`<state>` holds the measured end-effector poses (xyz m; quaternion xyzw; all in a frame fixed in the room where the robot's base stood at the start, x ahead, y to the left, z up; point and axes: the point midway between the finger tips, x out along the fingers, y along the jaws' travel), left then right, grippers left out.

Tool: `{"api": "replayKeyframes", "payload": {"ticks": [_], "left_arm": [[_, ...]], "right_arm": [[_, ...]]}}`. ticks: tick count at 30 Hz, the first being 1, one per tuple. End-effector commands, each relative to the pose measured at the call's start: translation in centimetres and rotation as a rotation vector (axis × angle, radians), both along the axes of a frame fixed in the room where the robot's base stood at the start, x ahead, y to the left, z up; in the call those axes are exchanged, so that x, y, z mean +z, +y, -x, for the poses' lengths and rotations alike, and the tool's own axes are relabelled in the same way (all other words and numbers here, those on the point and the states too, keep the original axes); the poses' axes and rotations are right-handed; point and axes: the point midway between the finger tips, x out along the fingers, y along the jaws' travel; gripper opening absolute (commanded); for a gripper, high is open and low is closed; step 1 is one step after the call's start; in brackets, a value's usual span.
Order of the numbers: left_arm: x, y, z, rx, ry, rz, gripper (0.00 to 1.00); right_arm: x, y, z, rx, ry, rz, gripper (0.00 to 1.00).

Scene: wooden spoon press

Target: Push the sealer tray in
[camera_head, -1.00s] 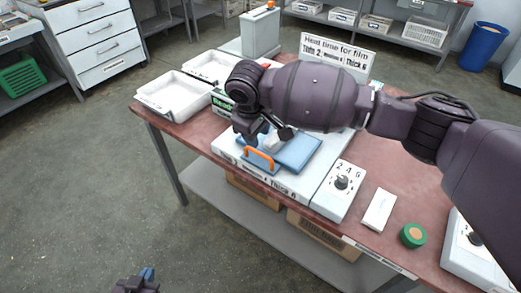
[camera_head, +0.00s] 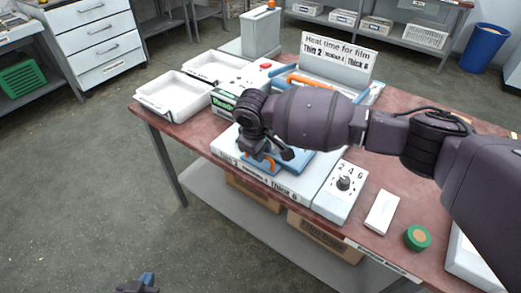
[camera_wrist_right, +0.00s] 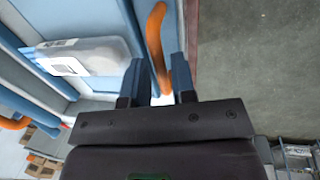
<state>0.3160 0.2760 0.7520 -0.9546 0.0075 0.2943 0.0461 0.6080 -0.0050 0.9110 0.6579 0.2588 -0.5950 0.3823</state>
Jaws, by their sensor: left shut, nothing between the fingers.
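The blue sealer tray (camera_head: 296,163) lies on the white sealer base (camera_head: 225,155), mostly hidden under my right arm in the head view. Its orange front handle (camera_head: 270,163) shows partly beside my right gripper (camera_head: 263,158). In the right wrist view the handle (camera_wrist_right: 155,35) runs up to the gap between the two fingers of my right gripper (camera_wrist_right: 160,80). The fingers are apart, one on each side of the handle; contact is unclear. A clear pouch with a white label (camera_wrist_right: 85,55) lies on the tray. My left gripper (camera_head: 137,284) is shut and empty, low in the head view, away from the table.
A second orange handle (camera_head: 297,79) is on the sealer's upper part. A dial box (camera_head: 340,200), a white block (camera_head: 382,212) and a green roll (camera_head: 417,238) stand right of the tray. White bins (camera_head: 173,95) are at the left. The floor in front is clear.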

Motion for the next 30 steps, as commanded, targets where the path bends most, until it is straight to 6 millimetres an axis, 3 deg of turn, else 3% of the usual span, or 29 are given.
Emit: {"api": "replayKeyframes", "payload": {"ticks": [1, 5, 14, 24, 30], "left_arm": [[0.0, 0.0, 0.0, 0.000, 0.000, 0.000, 0.00], [0.0, 0.0, 0.0, 0.000, 0.000, 0.000, 0.00], [0.0, 0.0, 0.1, 0.001, 0.002, -0.001, 0.00], [-0.2, 0.1, 0.5, 0.003, 0.008, -0.001, 0.00], [-0.2, 0.1, 0.4, 0.002, 0.007, 0.000, 0.00]], "right_arm": [[0.0, 0.0, 0.0, 0.000, 0.000, 0.000, 0.17], [0.0, 0.0, 0.0, 0.000, 0.000, 0.000, 0.00], [0.0, -0.3, -0.4, -0.002, 0.000, 0.000, 0.00], [0.0, -3.8, -5.2, -0.005, -0.001, -0.001, 0.00], [0.0, -4.4, -6.1, -0.002, -0.002, 0.001, 0.00]]}}
